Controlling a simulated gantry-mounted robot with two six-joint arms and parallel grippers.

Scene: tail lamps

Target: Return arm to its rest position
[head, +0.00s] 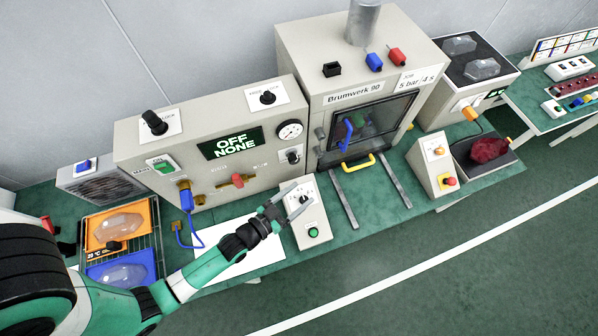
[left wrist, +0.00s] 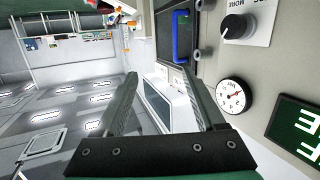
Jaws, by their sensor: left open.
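My left arm, green and black, reaches in from the left in the head view. My left gripper (head: 296,201) is open and empty, over or in front of the small white box with a green button (head: 314,232). In the left wrist view my left gripper (left wrist: 163,80) shows two spread fingers with nothing between them. The grey control panel with the OFF NONE display (head: 233,144) stands behind the arm. My right gripper is not in view.
An orange tray (head: 97,238) and a blue tray (head: 98,274) hold clear lamp parts at left. A white sheet (head: 212,268) lies under the arm. A red lamp (head: 488,149) lies at right.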

